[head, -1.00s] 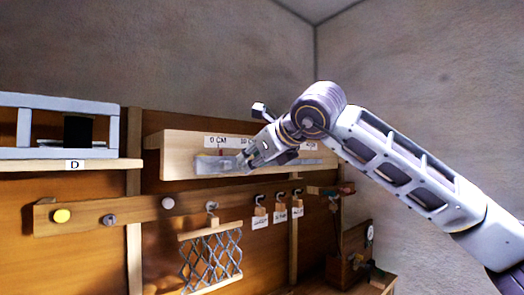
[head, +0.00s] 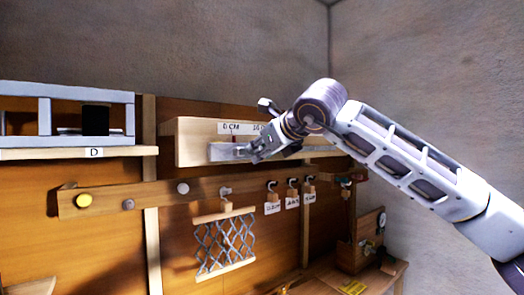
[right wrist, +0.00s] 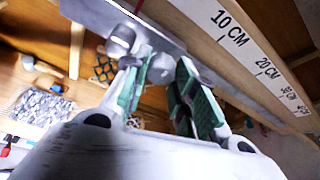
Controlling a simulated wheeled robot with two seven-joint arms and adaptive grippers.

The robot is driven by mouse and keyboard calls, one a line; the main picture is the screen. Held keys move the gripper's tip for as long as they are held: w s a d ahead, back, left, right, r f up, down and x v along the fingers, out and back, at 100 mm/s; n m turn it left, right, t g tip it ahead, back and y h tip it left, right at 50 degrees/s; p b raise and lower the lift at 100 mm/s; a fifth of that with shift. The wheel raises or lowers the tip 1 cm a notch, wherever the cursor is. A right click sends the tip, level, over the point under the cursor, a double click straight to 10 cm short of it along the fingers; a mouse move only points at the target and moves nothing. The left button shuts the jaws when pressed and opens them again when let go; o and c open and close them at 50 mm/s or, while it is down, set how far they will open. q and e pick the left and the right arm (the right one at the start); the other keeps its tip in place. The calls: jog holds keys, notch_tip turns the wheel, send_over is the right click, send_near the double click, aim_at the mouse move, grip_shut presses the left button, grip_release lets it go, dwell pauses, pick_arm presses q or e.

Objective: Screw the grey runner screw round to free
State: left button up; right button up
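The grey runner (head: 222,152) is a flat plate on the front of a pale wooden beam (head: 192,140) marked in centimetres. It sits near the 0 CM mark, and in the right wrist view its grey plate (right wrist: 150,25) runs along the beam. A rounded grey knob, seemingly the runner screw (right wrist: 160,68), shows by the fingertips. My right gripper (head: 243,150) is at the runner, its green-padded fingers (right wrist: 168,78) apart with a gap between them. Whether either pad touches the knob I cannot tell. My left gripper is not in view.
Below the beam, a peg rail (head: 155,194) carries a grey lattice (head: 225,243) and several small labelled hooks. A shelf labelled D (head: 40,154) with a grey frame (head: 70,88) stands left. A wooden box (head: 368,240) sits lower right.

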jog(key=c, duration=0.4)
pick_arm(q)
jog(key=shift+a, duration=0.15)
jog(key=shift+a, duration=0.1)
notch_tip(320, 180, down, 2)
jog(key=shift+b, duration=1)
pick_arm(e)
jog(key=n+t+h, duration=0.1)
jog(key=n, duration=0.1)
jog(key=shift+s+a+n, duration=0.1)
jog(key=shift+n, duration=0.2)
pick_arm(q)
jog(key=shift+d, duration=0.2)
pick_arm(e)
jog(key=shift+f, duration=0.1)
